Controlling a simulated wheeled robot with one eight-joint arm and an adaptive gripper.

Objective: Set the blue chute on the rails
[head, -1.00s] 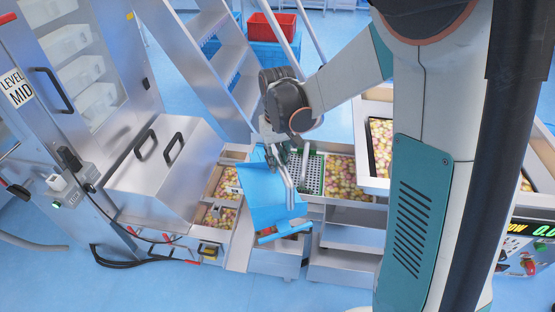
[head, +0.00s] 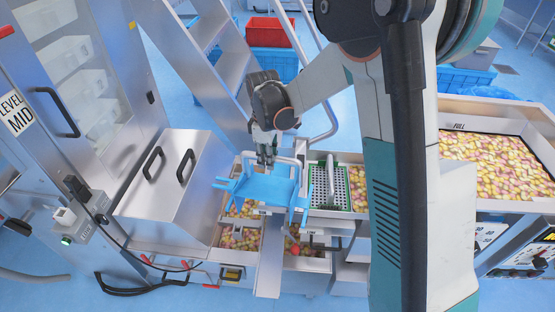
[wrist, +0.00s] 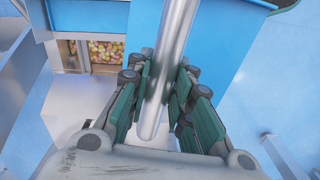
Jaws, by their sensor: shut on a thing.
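The blue chute (head: 268,189) hangs over the snack bins in the head view and looks roughly level, with arms sticking out at its sides. My gripper (head: 266,160) is at its far edge, shut on the chute's metal bar handle. In the wrist view, the fingers of my gripper (wrist: 160,95) close on the round silver bar (wrist: 177,35) from both sides. Blue panels of the chute (wrist: 215,40) show behind the bar. The rails cannot be told apart clearly under the chute, and I cannot tell whether the chute touches them.
Open bins of snacks (head: 238,239) lie below the chute. A sloping metal plate (head: 269,268) stands in front. A perforated green-edged tray (head: 329,188) is just right. A steel hood with black handles (head: 168,185) stands left, and a full snack bin (head: 497,163) far right.

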